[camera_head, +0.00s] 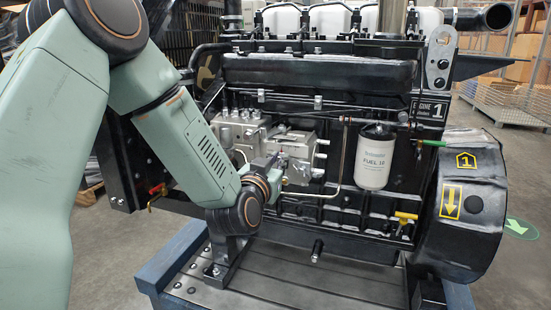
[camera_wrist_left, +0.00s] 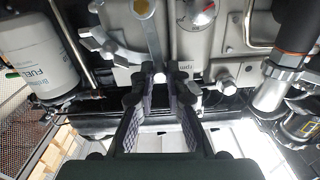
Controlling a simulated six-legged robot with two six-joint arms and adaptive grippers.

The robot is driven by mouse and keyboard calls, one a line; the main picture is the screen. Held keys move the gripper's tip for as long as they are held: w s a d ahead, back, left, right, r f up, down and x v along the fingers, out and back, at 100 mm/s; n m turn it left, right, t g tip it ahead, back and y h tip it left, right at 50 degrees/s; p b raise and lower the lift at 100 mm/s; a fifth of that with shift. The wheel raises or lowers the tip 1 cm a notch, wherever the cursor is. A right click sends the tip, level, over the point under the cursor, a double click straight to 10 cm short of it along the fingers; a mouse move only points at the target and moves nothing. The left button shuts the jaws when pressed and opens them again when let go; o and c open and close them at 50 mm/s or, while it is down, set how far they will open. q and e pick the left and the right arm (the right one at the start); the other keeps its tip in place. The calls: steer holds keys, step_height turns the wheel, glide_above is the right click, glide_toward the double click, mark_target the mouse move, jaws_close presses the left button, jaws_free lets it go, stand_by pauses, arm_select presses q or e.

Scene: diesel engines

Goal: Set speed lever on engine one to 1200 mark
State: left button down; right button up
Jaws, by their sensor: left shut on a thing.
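Engine one (camera_head: 320,120) is a dark diesel block with a "1" plate at its upper right. On its front sits a silver-grey pump (camera_head: 240,135). My left gripper (camera_head: 276,166) reaches to the pump's lower front; its arm covers part of that area. In the left wrist view, the silver speed lever (camera_wrist_left: 152,35) comes down from the top to my left gripper (camera_wrist_left: 160,84). The fingers are shut on the lever's end. A round dial (camera_wrist_left: 199,14) with a red part is right of the lever, cut by the top edge. Its marks are too small to read. My right gripper is not in view.
A white fuel filter (camera_head: 373,158) hangs right of the pump. Green (camera_head: 431,143) and yellow (camera_head: 405,216) handles sit farther right, beside the black flywheel housing (camera_head: 462,205). A thin copper pipe (camera_head: 343,150) runs between pump and filter. The engine rests on a blue-edged stand (camera_head: 190,255).

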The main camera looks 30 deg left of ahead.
arm_select(q)
steer(key=c, duration=1.3)
jaws_free()
steer(key=shift+c, duration=0.2)
steer(key=v, duration=0.7)
steer(key=shift+s, duration=0.25)
